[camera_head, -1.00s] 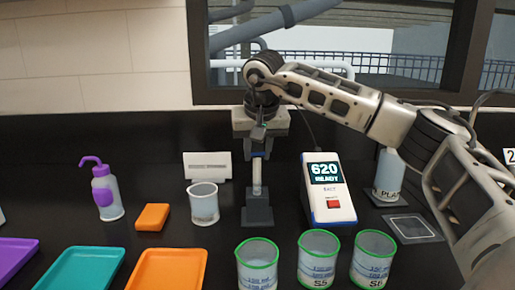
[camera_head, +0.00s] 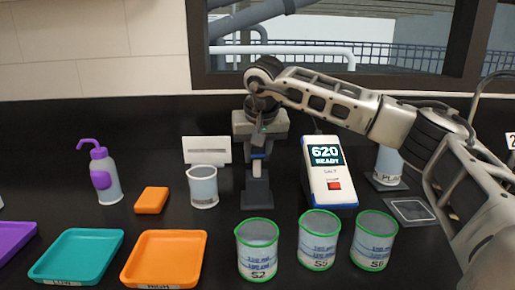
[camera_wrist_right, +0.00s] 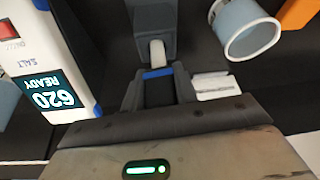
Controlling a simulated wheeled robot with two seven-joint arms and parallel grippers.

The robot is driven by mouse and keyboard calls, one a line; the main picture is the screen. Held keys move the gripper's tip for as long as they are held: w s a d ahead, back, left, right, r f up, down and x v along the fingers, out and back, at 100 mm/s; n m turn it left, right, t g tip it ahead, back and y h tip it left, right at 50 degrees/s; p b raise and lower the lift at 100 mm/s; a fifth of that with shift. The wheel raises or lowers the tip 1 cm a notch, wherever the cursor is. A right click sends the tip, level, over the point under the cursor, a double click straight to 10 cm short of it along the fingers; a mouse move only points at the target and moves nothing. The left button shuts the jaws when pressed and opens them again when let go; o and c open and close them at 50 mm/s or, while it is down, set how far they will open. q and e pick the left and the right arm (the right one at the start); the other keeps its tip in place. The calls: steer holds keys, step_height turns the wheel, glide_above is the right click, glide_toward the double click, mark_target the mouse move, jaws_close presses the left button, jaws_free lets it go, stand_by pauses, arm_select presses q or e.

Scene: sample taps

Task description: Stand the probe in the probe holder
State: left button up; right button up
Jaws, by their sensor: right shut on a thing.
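My right gripper (camera_head: 257,150) points down over the probe holder and is shut on the probe. The probe (camera_head: 257,168) is upright, with a pale shaft and a blue band just below the fingers. It also shows in the right wrist view (camera_wrist_right: 157,53), between the fingertips (camera_wrist_right: 158,90) and the holder. The probe holder (camera_head: 257,193) is a dark grey block on a square base; it shows in the wrist view too (camera_wrist_right: 155,18). The shaft's lower end meets the holder's top, and its lower part is hidden, apparently inside. My left gripper is out of view.
A meter (camera_head: 327,170) reading 620 READY stands right of the holder. A white cup (camera_head: 202,187) stands to its left. Beakers S2 (camera_head: 257,250), S5 (camera_head: 318,240) and S6 (camera_head: 373,240) stand in front. An orange block (camera_head: 151,200) and an orange tray (camera_head: 165,258) are further left.

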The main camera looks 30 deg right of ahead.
steer(key=shift+f, duration=0.3)
steer(key=o, duration=1.6)
steer(key=p+v, duration=0.5)
steer(key=v, duration=0.2)
steer(key=shift+w+d, duration=0.1)
steer(key=shift+w, duration=0.05)
stand_by(0.5)
